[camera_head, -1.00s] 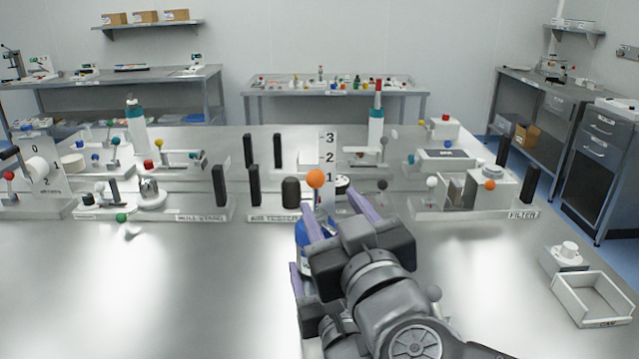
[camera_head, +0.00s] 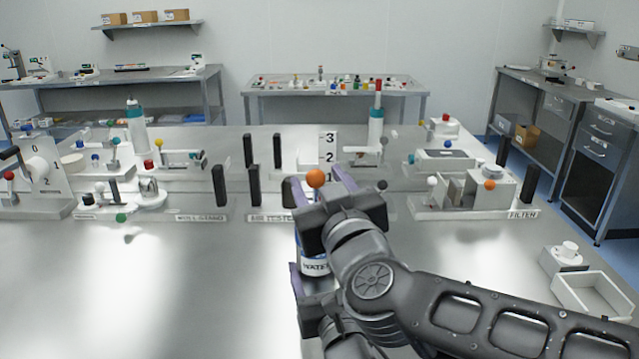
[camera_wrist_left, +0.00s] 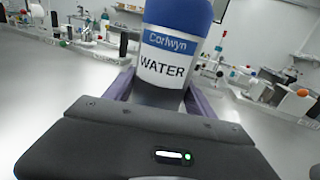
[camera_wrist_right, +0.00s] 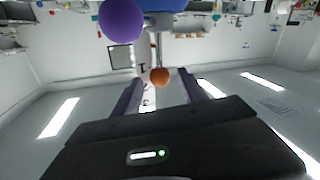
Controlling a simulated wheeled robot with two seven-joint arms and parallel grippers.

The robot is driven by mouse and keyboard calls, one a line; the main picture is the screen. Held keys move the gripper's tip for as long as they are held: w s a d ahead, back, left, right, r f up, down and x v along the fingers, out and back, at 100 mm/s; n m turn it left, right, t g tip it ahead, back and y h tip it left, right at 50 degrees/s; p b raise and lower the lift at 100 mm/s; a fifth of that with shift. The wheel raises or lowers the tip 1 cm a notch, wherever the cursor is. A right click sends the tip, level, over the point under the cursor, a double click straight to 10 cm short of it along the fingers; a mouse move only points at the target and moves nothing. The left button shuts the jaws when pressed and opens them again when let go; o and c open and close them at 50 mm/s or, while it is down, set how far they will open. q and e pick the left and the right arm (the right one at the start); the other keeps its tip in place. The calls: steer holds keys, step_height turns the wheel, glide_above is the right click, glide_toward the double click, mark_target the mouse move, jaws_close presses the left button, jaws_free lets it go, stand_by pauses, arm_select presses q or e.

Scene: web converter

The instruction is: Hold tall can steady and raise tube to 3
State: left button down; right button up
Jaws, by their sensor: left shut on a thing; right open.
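The tall can (camera_head: 314,266) is blue with a white WATER label; its upper part is hidden behind my right gripper in the head view. My left gripper (camera_head: 305,285) is shut around the can, which stands between its fingers in the left wrist view (camera_wrist_left: 172,55). A white scale plate (camera_head: 327,147) marked 1, 2, 3 stands behind. An orange ball (camera_head: 316,178) appears just below its 1 mark. My right gripper (camera_head: 321,186) is open, its fingertips either side of the ball in the picture. In the right wrist view the ball (camera_wrist_right: 159,76) appears beyond the fingertips, apart from them. I cannot make out the tube.
Black posts (camera_head: 253,185) stand left of the scale plate. The FILTER fixture (camera_head: 489,187) is at right and the WELL STAND board (camera_head: 200,214) at left. A white open tray (camera_head: 592,296) lies at front right. A purple ball (camera_wrist_right: 120,18) shows in the right wrist view. The front left table is clear.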

steer(key=shift+f, duration=0.1)
steer(key=shift+c, duration=0.3)
jaws_close()
stand_by(0.9)
